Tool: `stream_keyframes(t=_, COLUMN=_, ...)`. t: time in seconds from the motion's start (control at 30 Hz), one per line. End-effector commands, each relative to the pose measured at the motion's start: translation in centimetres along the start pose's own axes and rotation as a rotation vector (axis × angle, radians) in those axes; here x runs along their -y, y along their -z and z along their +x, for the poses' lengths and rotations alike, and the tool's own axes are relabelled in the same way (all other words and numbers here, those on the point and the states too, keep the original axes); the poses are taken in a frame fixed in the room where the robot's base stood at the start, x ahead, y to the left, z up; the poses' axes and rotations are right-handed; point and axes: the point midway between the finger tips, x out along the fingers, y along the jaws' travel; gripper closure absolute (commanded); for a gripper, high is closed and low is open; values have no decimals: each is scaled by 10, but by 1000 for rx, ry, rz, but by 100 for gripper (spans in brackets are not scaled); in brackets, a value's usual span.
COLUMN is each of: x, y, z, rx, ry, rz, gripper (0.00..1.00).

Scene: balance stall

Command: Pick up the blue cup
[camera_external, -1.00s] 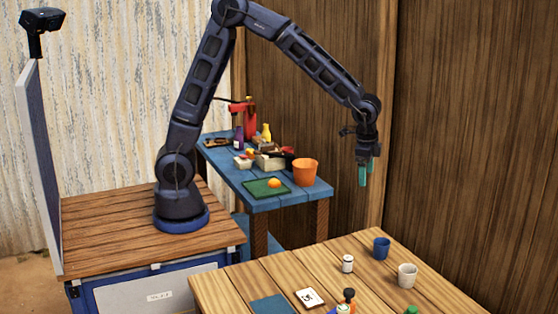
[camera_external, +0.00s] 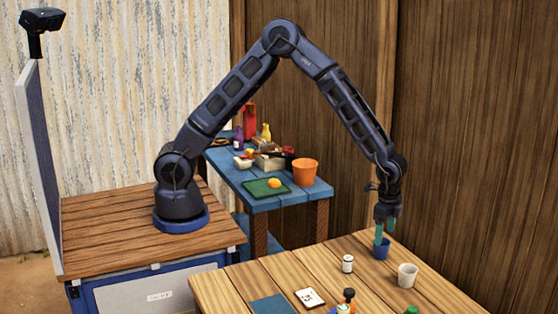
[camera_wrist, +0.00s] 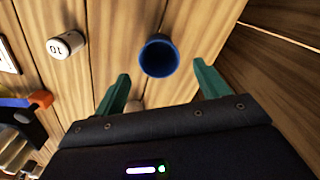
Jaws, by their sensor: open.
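The blue cup (camera_external: 381,252) stands upright on the wooden table near its far corner. In the wrist view the blue cup (camera_wrist: 159,57) shows its open rim, ahead of and between the two green fingers. My gripper (camera_external: 382,234) points down just above the cup, with a fingertip overlapping its rim in the outside view. In the wrist view my gripper (camera_wrist: 162,82) is open, with nothing held between the fingers. I cannot tell whether a finger touches the cup.
A white cup (camera_external: 407,275) stands right of the blue cup, and a white labelled jar (camera_external: 347,263) stands to its left. A blue mat (camera_external: 271,306) and a white card (camera_external: 309,298) lie nearer the front. A wooden wall (camera_external: 480,150) rises behind the table.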

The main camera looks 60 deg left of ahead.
Motion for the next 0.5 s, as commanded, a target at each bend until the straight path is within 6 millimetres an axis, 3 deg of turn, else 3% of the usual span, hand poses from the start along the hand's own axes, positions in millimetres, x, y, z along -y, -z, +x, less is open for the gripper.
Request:
stream_keyframes(t=0.27, x=0, y=-2, z=20, rx=1, ry=-1, rz=0, gripper=27)
stream_keyframes(t=0.5, x=0, y=-6, z=51, rx=3, ry=-1, rz=0, gripper=27)
